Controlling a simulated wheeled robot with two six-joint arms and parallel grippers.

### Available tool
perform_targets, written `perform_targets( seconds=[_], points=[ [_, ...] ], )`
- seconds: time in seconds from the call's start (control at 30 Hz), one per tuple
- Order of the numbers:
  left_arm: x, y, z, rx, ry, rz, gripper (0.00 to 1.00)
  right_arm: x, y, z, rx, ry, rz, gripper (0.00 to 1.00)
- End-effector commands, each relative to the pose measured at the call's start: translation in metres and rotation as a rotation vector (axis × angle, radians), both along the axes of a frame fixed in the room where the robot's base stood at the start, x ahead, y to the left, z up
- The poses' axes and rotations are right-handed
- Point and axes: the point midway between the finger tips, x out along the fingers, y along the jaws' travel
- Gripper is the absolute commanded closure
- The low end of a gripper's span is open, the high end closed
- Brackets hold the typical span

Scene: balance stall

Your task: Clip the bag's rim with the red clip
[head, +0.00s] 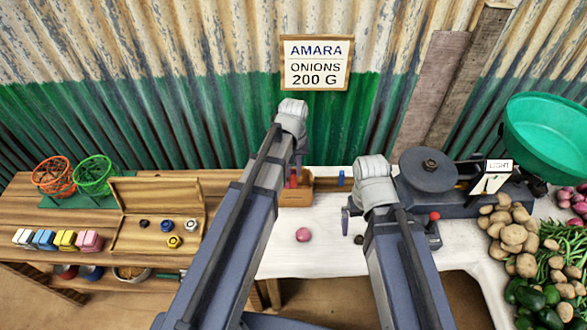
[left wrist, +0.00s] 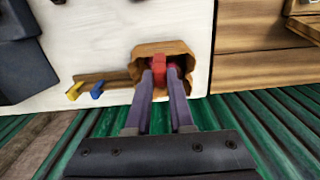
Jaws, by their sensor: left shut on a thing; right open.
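The brown paper bag (head: 302,198) stands upright on the white table top below the sign. In the left wrist view the bag (left wrist: 160,49) shows its open mouth. My left gripper (head: 297,168) is at the bag and is shut on the red clip (left wrist: 159,65). In the left wrist view the fingers reach over the bag's near side, with the clip at the mouth. I cannot tell whether the clip's jaws are around the rim. In the head view the red clip (head: 293,180) shows at the bag's top. My right gripper (head: 349,213) is open, right of the bag; its fingers are partly hidden.
A blue clip (head: 341,178) sits on a wooden strip right of the bag; a yellow clip (left wrist: 74,92) shows beside it. A pink onion (head: 303,234) lies in front. A dark scale (head: 428,170) and potatoes (head: 512,235) stand right. A wooden tray (head: 125,236) is left.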

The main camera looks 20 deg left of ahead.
Motion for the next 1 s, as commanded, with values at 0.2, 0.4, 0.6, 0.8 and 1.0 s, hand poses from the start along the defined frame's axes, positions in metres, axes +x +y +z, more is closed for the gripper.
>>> perform_targets(
  seconds=[0.2, 0.4, 0.6, 0.8, 1.0],
  points=[
    [0.000, 0.000, -0.018, 0.000, 0.000, 0.000, 1.00, 0.000, 0.000, -0.018, 0.000, 0.000, 0.000, 0.00],
    [0.000, 0.000, -0.032, 0.000, 0.000, 0.000, 1.00, 0.000, 0.000, -0.032, 0.000, 0.000, 0.000, 0.00],
    [0.000, 0.000, -0.045, 0.000, 0.000, 0.000, 1.00, 0.000, 0.000, -0.045, 0.000, 0.000, 0.000, 0.00],
    [0.000, 0.000, -0.052, 0.000, 0.000, 0.000, 1.00, 0.000, 0.000, -0.052, 0.000, 0.000, 0.000, 0.00],
    [0.000, 0.000, -0.052, 0.000, 0.000, 0.000, 1.00, 0.000, 0.000, -0.052, 0.000, 0.000, 0.000, 0.00]
  ],
)
